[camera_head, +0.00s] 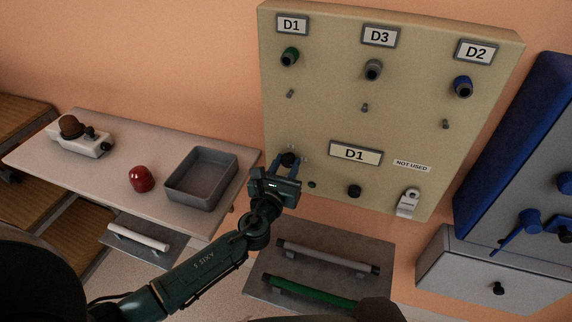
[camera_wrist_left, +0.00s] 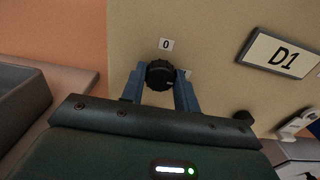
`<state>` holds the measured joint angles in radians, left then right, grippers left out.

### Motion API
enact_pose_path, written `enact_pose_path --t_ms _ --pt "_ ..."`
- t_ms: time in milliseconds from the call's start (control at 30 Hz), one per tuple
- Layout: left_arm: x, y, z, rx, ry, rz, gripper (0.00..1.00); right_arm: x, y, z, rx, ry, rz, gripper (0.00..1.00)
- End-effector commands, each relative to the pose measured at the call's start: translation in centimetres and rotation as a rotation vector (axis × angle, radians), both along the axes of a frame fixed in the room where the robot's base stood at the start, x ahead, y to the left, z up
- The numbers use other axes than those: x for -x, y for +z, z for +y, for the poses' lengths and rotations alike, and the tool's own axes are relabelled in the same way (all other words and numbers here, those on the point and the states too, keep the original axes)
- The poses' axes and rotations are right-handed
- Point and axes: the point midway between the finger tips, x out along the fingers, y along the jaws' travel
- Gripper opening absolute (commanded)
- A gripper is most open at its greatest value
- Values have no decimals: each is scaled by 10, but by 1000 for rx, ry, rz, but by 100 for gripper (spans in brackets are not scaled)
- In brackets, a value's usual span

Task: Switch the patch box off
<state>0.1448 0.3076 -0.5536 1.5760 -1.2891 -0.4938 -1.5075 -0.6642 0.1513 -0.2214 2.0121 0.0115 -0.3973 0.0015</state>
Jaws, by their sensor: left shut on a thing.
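The patch box (camera_head: 330,110) is a beige wall panel with labels D1, D3 and D2 over green, grey and blue sockets. A black rotary knob (camera_head: 288,159) sits at its lower left, and this knob (camera_wrist_left: 160,75) also shows in the left wrist view. A small "0" label (camera_wrist_left: 166,44) is above it, and another label is partly hidden by a finger. My left gripper (camera_wrist_left: 160,84) is shut on the knob, one blue finger on each side. In the head view my left gripper (camera_head: 286,164) reaches the panel from below. My right gripper is not seen.
Left of the panel, a table (camera_head: 120,180) holds a grey tray (camera_head: 201,176), a red knob-like object (camera_head: 141,179) and a white device (camera_head: 82,138). Below the panel is a plate (camera_head: 310,262) with grey and green bars. A blue panel (camera_head: 520,150) stands at right.

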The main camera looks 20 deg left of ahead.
Motion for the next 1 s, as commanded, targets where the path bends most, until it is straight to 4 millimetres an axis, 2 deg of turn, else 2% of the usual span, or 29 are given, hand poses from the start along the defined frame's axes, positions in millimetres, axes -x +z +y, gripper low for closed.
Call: enact_pose_path --t_ms 100,467,667,1000 --pt "0 0 0 0 0 0 8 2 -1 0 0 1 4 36" --pt "0 -1 0 70 0 2 8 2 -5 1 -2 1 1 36" --pt "0 -2 0 203 0 7 8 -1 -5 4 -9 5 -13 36" --pt "0 -2 0 521 1 18 8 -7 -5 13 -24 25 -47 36"
